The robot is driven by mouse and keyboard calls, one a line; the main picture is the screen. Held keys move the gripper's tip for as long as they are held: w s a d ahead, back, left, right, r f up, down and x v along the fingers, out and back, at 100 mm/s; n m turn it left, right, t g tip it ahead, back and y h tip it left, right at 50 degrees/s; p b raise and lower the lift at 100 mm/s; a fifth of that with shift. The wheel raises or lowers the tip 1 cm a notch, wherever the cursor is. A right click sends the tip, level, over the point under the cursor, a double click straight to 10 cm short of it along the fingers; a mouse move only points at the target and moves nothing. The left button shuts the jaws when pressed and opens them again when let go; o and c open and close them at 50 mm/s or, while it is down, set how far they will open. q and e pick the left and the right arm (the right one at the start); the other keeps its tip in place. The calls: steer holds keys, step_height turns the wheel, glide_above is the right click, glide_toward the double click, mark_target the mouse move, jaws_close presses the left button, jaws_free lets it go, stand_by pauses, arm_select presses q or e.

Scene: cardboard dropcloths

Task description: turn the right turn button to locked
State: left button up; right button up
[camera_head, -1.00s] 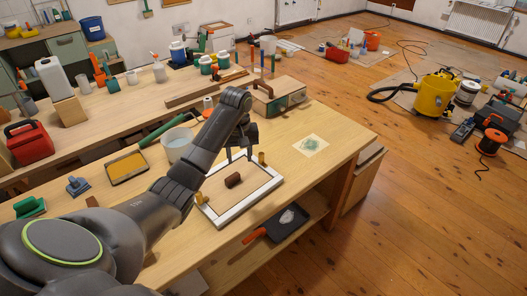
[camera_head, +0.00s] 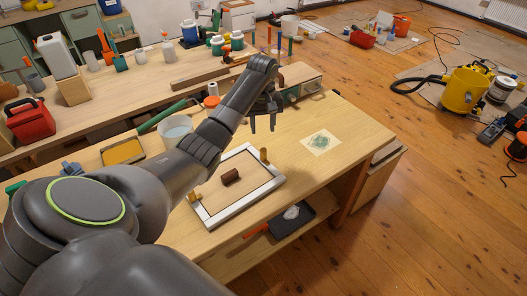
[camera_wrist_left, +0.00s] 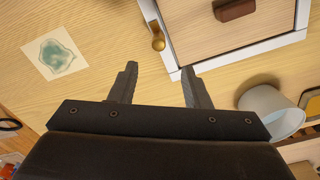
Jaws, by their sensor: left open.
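A white-rimmed frame with a wooden panel (camera_head: 240,190) lies on the workbench, a brown block handle (camera_head: 231,177) at its middle. The right turn button (camera_head: 264,155), small and brass-coloured, sits at the frame's far right side. A second turn button (camera_head: 194,196) is at the left side. My left gripper (camera_head: 262,129) is open and empty, above the bench just beyond the right button. In the left wrist view the right turn button (camera_wrist_left: 157,42) shows at the frame's edge, ahead of the open fingers (camera_wrist_left: 158,72) and apart from them. My right gripper is not in view.
A light grey bucket (camera_head: 175,131) and a yellow paint tray (camera_head: 122,151) stand left of the frame. A paper with a green patch (camera_head: 321,142) lies to the right. A wooden box (camera_head: 302,87) stands behind. The bench right of the frame is mostly clear.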

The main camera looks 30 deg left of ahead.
mark_target(263, 150)
arm_select(q)
step_height(263, 150, down, 10)
steer(key=shift+w+f, duration=0.1)
steer(key=shift+w, duration=0.05)
steer(key=shift+f, duration=0.7)
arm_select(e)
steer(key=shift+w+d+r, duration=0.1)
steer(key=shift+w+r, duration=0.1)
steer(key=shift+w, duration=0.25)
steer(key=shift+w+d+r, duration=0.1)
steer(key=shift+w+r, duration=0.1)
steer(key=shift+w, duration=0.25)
arm_select(q)
jaws_close()
